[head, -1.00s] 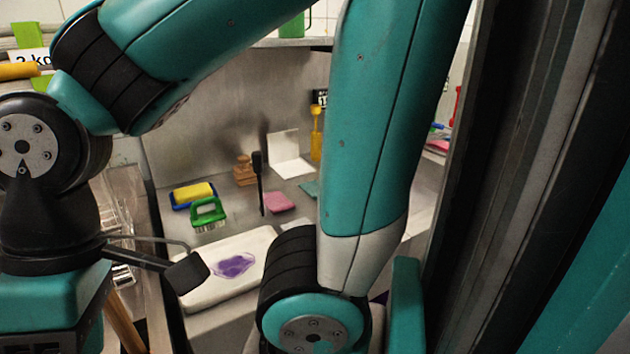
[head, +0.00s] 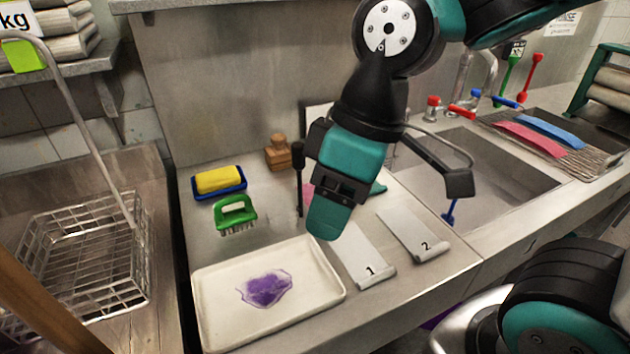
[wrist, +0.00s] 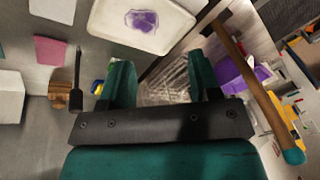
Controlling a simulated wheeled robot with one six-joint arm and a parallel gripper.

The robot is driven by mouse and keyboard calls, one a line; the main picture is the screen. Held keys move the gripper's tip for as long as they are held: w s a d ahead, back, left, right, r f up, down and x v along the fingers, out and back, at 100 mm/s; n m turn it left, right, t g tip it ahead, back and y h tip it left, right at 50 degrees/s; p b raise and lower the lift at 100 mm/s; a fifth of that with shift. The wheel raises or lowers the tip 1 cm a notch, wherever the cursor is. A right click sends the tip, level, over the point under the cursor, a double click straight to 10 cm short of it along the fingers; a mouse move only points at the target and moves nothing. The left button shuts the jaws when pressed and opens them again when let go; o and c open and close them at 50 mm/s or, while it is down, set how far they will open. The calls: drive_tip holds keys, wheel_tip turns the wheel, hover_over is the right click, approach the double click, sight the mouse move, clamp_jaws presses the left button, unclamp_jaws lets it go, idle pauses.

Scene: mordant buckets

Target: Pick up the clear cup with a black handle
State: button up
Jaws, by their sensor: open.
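I cannot make out a clear cup in either view. A slim black-handled tool (head: 298,178) stands on the steel counter, just left of my gripper in the head view; it also shows in the wrist view (wrist: 77,78). Whether it belongs to a cup I cannot tell. My gripper (head: 328,215) hangs over the counter, above the pink cloth and beside the card marked 1. In the wrist view my gripper (wrist: 165,82) has its two teal fingers apart, with nothing held between them. The gripper partly hides the pink cloth (wrist: 50,50) in the head view.
A white tray (head: 215,325) with a purple stain lies in front. A green brush (head: 235,212), yellow sponge (head: 218,180) and wooden block (head: 279,155) stand behind it. Card 1 (head: 362,255) and card 2 (head: 415,235) lie right, before the sink (head: 500,180). A wire basket (head: 85,250) stands left.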

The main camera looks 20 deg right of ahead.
drive_tip(key=w+d+r+n+h+p, duration=0.2)
drive_tip(key=w+r+n+p, duration=0.4)
drive_tip(key=w, duration=0.5)
wheel_tip(320, 180, up, 3)
drive_tip(key=n+h+p, duration=0.2)
drive_tip(key=n+p, duration=0.2)
drive_tip(key=n, duration=0.5)
hover_over(298, 144)
drive_tip(key=f+p, duration=0.1)
drive_tip(key=f, duration=0.2)
drive_tip(key=f+p, duration=0.1)
drive_tip(key=f, duration=0.3)
drive_tip(key=f+p, duration=0.1)
drive_tip(key=f, duration=0.3)
drive_tip(key=shift+w+d+f, duration=0.15)
drive_tip(key=shift+w, duration=0.15)
drive_tip(key=f+p, duration=0.1)
drive_tip(key=f, duration=0.1)
drive_tip(key=f+p, duration=0.2)
drive_tip(key=shift+s, duration=0.4)
drive_tip(key=shift+f, duration=0.65)
clamp_jaws()
drive_tip(key=shift+w+r, duration=0.1)
